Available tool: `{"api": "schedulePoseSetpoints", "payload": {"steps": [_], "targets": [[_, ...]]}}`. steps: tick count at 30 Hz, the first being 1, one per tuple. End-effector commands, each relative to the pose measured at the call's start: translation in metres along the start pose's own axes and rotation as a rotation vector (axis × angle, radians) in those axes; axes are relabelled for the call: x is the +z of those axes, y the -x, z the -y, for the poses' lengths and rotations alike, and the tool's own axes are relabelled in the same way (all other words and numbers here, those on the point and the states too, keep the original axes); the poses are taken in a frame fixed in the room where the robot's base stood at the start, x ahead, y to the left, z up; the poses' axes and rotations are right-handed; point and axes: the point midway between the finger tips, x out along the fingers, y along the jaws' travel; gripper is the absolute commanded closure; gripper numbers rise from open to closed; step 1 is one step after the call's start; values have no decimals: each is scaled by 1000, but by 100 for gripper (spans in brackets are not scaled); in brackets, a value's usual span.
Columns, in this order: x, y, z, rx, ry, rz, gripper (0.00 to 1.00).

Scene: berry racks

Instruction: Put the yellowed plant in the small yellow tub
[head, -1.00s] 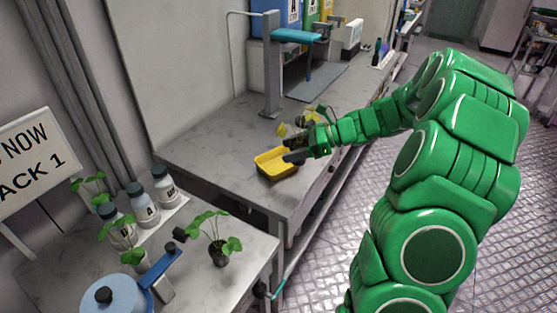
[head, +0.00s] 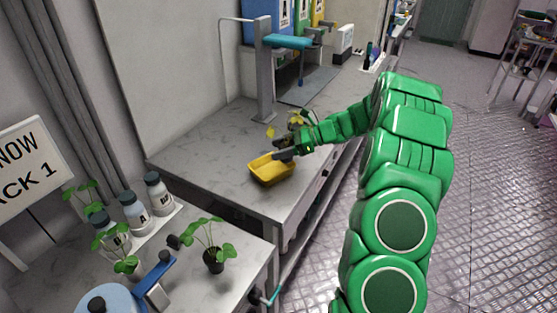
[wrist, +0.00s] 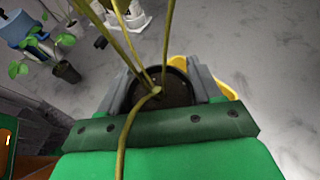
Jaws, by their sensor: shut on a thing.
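The yellowed plant has yellow leaves (head: 298,117) that show just above my gripper in the head view. In the wrist view its dark round pot (wrist: 172,86) sits between the two grey fingers, with yellow-green stems rising out of it. My gripper (head: 284,148) is shut on this pot and holds it at the far side of the small yellow tub. The small yellow tub (head: 271,174) stands on the grey counter, and its inside looks empty. A yellow edge of it (wrist: 205,68) shows behind the right finger in the wrist view. The pot is mostly hidden in the head view.
A green potted plant (head: 213,258) stands on the nearer table. Several white bottles (head: 135,212) and a blue round vessel (head: 105,300) are also there. A grey post (head: 264,75) rises behind the tub. The counter left of the tub (head: 215,150) is clear.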

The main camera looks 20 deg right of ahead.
Motion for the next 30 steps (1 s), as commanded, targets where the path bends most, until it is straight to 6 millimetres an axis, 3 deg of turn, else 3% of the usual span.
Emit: {"api": "schedulePoseSetpoints", "payload": {"steps": [12,23,30], "targets": [[-34,-20,31,-1,-1,0,69],[-43,-25,40,-1,1,0,69],[-70,-36,40,0,-3,1,69]]}}
